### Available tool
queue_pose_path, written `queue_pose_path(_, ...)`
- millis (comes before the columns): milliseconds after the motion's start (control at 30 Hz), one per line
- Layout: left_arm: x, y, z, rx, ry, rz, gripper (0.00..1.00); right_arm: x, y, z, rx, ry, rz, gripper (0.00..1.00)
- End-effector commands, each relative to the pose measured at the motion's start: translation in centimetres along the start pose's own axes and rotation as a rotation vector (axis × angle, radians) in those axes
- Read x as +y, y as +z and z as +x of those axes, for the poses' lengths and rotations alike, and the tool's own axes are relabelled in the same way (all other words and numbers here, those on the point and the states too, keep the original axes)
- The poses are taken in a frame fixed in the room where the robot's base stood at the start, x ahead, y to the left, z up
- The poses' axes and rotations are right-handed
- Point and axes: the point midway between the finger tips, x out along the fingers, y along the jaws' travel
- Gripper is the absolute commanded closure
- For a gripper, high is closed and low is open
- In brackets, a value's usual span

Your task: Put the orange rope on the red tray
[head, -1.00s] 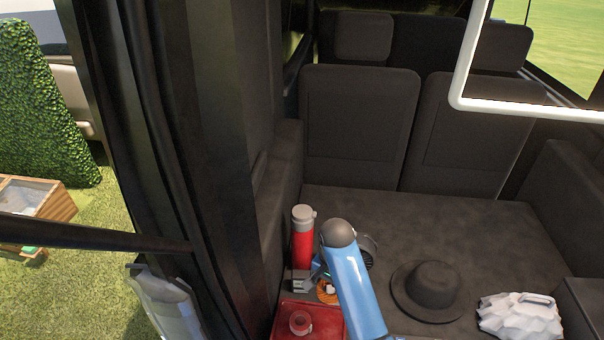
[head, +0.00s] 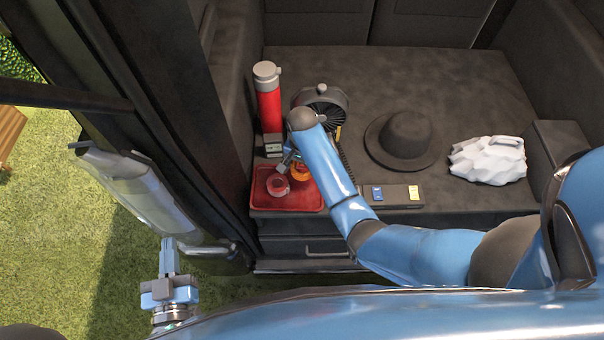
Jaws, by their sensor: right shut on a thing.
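The red tray (head: 310,204) lies on the dark bed near its front left edge. The orange rope (head: 299,172) is a small coil at the tray's upper right part, partly hidden by my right arm. My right gripper (head: 291,162) is shut on the rope, over the tray. I cannot tell whether the rope touches the tray. My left gripper (head: 169,258) is outside the vehicle at the lower left, over the grass. It looks empty, and its jaw opening cannot be made out.
A red roll (head: 278,186) sits on the tray. A red flask (head: 268,98) and a small grey device (head: 273,147) stand behind it. A black fan (head: 322,102), a dark hat (head: 402,138), a white crumpled bag (head: 488,160) and a dark case (head: 400,196) lie to the right.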

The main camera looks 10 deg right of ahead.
Motion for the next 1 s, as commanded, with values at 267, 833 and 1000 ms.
queue_pose_path(267,0.0,0.1,0.0,0.0,0.0,0.0,1.0,-0.1,-0.1,1.9,0.001,-0.001,0.0,0.61)
queue_pose_path(833,0.0,0.4,0.0,0.0,0.0,0.0,1.0,-0.1,-0.1,5.4,0.002,-0.002,0.0,0.61)
queue_pose_path(1000,0.0,0.5,0.0,0.0,0.0,0.0,1.0,-0.1,-0.1,5.7,0.001,-0.002,0.0,0.61)
